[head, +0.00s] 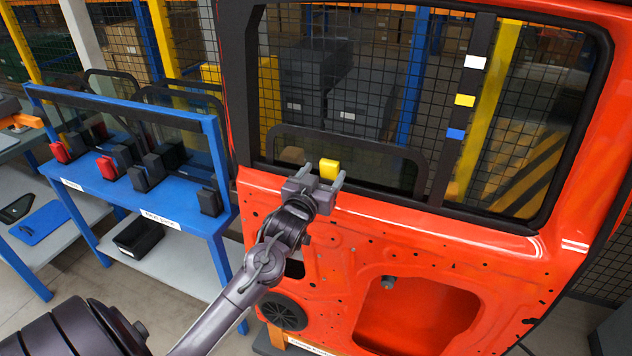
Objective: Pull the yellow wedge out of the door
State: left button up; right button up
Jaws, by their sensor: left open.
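A yellow wedge (329,169) stands at the lower edge of the window opening in the orange-red door (480,232). My left gripper (324,172) reaches up to it from below. Its two fingers are open, one on each side of the wedge in the picture. I cannot tell whether either finger touches it. The wedge's lower end is hidden by the gripper and the door's edge. My right gripper is not in view.
A blue rack (150,213) with red and black parts stands left of the door. A black bin (138,236) sits on its lower shelf. Wire mesh fencing and shelving are behind the door. Clear floor shows at the lower left.

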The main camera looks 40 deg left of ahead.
aim_at(332, 142)
pick_arm(q)
jog(key=shift+x, duration=1.25)
jog(key=c, duration=1.3)
jog(key=shift+r+p, duration=0.35)
jog(key=shift+p, duration=0.15)
jog(key=shift+r+p, duration=0.75)
jog(key=shift+r, duration=0.05)
jog(key=shift+r+p, duration=1.55)
jog(key=shift+r, duration=0.15)
jog(key=shift+s, duration=0.1)
